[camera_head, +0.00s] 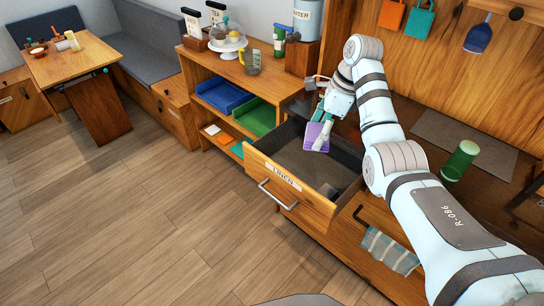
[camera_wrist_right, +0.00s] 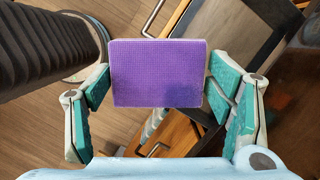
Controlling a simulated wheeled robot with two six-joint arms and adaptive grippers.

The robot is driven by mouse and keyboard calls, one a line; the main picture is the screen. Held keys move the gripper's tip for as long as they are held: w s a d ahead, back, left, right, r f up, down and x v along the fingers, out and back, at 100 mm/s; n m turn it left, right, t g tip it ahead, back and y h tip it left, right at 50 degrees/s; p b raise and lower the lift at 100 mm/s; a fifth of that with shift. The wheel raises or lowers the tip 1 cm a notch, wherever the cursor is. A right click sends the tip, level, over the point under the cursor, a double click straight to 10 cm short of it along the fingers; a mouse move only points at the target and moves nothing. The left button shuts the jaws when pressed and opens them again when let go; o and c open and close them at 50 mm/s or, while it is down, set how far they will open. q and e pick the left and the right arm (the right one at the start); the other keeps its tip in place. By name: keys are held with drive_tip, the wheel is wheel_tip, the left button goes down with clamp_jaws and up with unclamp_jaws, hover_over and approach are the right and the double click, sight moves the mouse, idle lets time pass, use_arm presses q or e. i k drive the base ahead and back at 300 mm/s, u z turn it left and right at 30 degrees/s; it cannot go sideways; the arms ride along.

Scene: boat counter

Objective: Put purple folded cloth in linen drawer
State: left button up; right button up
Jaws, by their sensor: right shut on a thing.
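The purple folded cloth (camera_head: 312,138) is a flat square held between the fingers of my right gripper (camera_head: 321,130). In the right wrist view the cloth (camera_wrist_right: 158,72) sits between the green finger pads of the right gripper (camera_wrist_right: 158,90). The linen drawer (camera_head: 262,176) is pulled open, with a "LINEN" label and a metal handle on its front. The cloth shows over the back part of the drawer's grey interior. Its exact height above the drawer floor is hard to tell. My left gripper is not in view.
A striped towel (camera_head: 390,251) hangs on a handle below the counter. Left of the drawer, shelves hold a blue tray (camera_head: 222,94) and a green tray (camera_head: 256,117). The wooden floor (camera_head: 130,230) is clear.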

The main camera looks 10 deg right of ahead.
sight(306, 178)
drive_tip(key=u, duration=0.15)
drive_tip(key=i, duration=1.05)
drive_tip(key=z, duration=0.25)
